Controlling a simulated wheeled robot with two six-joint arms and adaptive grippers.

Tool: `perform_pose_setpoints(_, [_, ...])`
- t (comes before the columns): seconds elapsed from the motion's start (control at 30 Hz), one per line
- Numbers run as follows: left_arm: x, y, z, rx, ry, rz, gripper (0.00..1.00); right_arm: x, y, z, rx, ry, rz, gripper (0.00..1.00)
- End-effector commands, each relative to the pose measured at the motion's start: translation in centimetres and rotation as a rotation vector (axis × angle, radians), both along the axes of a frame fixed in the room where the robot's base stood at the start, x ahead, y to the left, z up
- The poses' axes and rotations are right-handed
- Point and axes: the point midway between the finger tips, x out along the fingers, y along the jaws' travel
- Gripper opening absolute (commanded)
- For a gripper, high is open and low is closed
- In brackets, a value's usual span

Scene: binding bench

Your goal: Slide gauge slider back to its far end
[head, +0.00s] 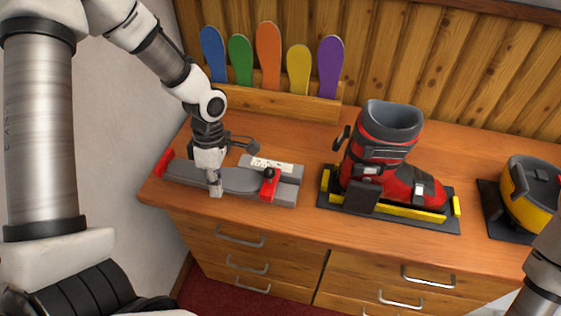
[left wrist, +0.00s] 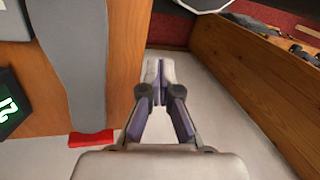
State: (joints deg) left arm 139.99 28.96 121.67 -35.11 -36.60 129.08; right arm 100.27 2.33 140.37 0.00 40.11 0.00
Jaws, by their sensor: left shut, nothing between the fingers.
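The gauge (head: 286,194) is a grey base lying along the left part of the bench. Its red slider (head: 268,186) with a black knob is near the gauge's right end. A red stop (head: 163,161) is at its left end. A grey sole-shaped piece (head: 238,180) lies between them. My left gripper (head: 215,190) points down at the gauge's front side, left of the slider and apart from it. Its fingers (left wrist: 158,85) are shut and empty in the left wrist view. There the sole-shaped piece (left wrist: 85,60) and a red part (left wrist: 91,138) show at left. My right gripper is out of view.
A red ski boot (head: 378,160) stands on a black and yellow stand right of the gauge. A yellow and black object (head: 531,195) is farther right. Coloured paddle shapes (head: 268,55) stand in a wooden rack behind. A black display (left wrist: 8,105) shows in the left wrist view.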

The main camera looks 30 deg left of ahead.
Motion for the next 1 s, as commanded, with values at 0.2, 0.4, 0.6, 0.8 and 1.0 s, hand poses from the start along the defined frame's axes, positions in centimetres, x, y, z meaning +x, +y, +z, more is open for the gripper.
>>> perform_pose_setpoints(0.2, [6.1, 1.0, 10.1, -0.1, -0.321, 0.062, 0.0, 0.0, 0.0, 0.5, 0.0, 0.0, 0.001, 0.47])
perform_pose_setpoints(0.4, [6.6, 0.8, 9.9, -0.1, -0.342, 0.059, 0.0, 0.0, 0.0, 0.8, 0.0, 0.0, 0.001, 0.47])
perform_pose_setpoints(0.6, [6.8, 0.0, 6.3, -0.097, -0.338, 0.057, 0.0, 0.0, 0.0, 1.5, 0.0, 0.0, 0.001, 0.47])
perform_pose_setpoints(0.8, [7.2, -1.0, 1.9, -0.098, -0.337, 0.058, 0.0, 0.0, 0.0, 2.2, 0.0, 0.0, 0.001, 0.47])
perform_pose_setpoints(1.0, [8.3, -3.2, 0.6, -0.094, -0.344, 0.056, 0.0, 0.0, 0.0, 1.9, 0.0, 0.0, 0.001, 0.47])
